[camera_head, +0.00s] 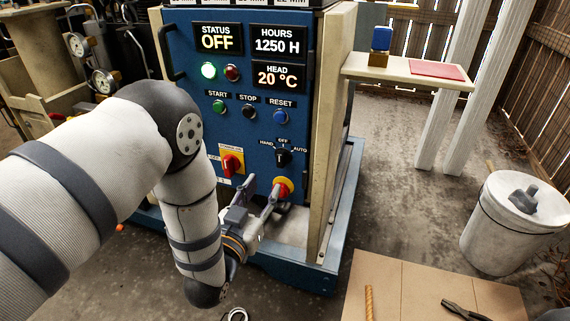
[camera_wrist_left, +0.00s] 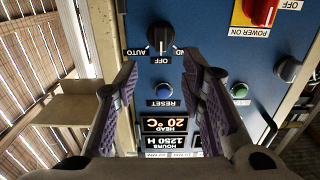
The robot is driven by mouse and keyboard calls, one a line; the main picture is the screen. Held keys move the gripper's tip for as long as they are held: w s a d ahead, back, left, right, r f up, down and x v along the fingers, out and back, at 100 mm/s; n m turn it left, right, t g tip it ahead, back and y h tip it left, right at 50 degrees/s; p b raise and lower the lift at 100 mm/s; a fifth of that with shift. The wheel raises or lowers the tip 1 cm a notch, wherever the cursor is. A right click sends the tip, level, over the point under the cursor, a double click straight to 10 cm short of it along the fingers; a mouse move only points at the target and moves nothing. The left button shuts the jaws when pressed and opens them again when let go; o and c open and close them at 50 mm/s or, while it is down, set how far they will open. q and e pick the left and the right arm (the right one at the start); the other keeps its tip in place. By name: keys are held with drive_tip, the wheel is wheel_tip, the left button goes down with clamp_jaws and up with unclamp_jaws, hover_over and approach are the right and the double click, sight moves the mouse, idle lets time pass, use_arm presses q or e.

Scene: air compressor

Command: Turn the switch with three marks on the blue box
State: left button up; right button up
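The blue box (camera_head: 262,105) is a control panel with a black rotary switch (camera_head: 284,157) marked HAND, OFF and AUTO. The switch also shows upside down in the left wrist view (camera_wrist_left: 160,37), where its pointer seems to be at OFF. My left gripper (camera_head: 260,188) is in front of the panel's lower part, below the switch in the head view. In the left wrist view its fingers (camera_wrist_left: 160,64) are spread apart with nothing between them. The switch lies beyond the fingertips, and no contact shows. My right gripper is not in view.
A red-on-yellow power switch (camera_head: 231,163) and a red button with yellow collar (camera_head: 283,187) are close to the left gripper. START, STOP and RESET buttons (camera_head: 248,110) sit above. A side shelf (camera_head: 390,70) juts out right. A white bin (camera_head: 515,225) stands on the floor.

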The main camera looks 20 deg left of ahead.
sight(279, 161)
use_arm(q)
drive_tip(key=w+b, duration=0.2)
drive_tip(key=w, duration=0.9)
drive_tip(key=shift+d, duration=0.1)
clamp_jaws()
